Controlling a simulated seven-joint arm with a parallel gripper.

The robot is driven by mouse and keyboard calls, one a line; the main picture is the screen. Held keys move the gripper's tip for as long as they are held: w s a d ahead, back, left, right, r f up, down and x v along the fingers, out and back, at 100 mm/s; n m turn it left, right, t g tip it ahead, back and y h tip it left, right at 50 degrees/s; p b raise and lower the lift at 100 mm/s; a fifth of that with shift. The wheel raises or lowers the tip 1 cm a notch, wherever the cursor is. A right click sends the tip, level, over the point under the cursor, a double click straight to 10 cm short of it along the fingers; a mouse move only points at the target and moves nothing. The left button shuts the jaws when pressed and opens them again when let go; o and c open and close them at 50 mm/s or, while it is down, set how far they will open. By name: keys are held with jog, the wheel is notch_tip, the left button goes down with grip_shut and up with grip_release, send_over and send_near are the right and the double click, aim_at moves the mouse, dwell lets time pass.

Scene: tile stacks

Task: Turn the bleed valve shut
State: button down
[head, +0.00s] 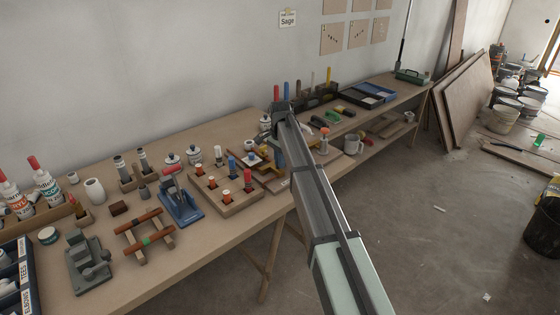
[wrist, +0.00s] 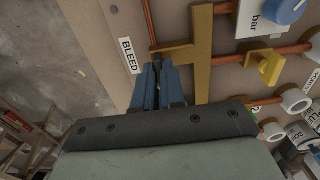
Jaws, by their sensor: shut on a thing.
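In the wrist view my gripper (wrist: 160,72) is shut beside the white BLEED label (wrist: 131,56). The bleed valve (wrist: 173,54) is a flat yellow-brass piece by a thin copper pipe, and its lower part disappears between my blue-grey fingertips. The gripped part is hidden, so I cannot tell the handle's exact angle. In the head view my arm reaches over the pipe board (head: 273,180) at the bench's front edge and hides most of the valve and fingertips.
On the board, a second yellow valve (wrist: 264,67) sits on a copper pipe beside a blue-knobbed bar gauge (wrist: 285,9). Open floor (head: 440,220) lies to the right.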

dwell(0.4)
jog(key=c, duration=1.2)
grip_release()
notch_tip(320, 180, up, 14)
jog(key=shift+f, duration=0.1)
